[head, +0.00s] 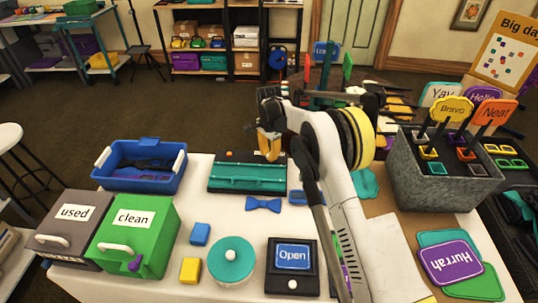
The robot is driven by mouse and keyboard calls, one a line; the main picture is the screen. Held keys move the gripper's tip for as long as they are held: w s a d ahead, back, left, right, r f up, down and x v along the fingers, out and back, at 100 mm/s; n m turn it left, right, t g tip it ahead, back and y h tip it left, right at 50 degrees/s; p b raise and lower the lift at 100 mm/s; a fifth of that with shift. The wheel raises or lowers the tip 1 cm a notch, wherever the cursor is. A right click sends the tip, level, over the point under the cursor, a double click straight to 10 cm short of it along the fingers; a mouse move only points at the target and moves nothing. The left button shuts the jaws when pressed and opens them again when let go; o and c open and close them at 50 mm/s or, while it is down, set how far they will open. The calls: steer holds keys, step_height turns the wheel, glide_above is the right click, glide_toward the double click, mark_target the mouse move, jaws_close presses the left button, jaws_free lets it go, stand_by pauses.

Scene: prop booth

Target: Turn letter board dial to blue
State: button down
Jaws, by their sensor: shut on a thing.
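A black stand (270,280) with a blue panel reading "Open" (293,256) stands at the front middle of the table. A small pale round knob (293,284) is on its front; I take this stand as the letter board and the knob as its dial, but no color marks are readable. My gripper (268,148) is far behind it, above the back edge of a teal-and-black case (247,177). It points down and is shut on a small yellow-orange piece, whose shape is mostly hidden. My arm crosses just right of the stand.
A blue bin (112,180), grey "used" box (75,256) and green "clean" box (150,213) stand left. A teal round lid (231,259), blue block (200,234), yellow block (190,270) and blue bow tie (263,205) lie nearby. A grey sign holder (425,190) stands right.

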mark_target(269, 154)
steer(key=shift+m, duration=0.6)
steer(key=c, duration=1.5)
jaws_free()
steer(key=shift+c, duration=0.2)
step_height(269, 154, up, 12)
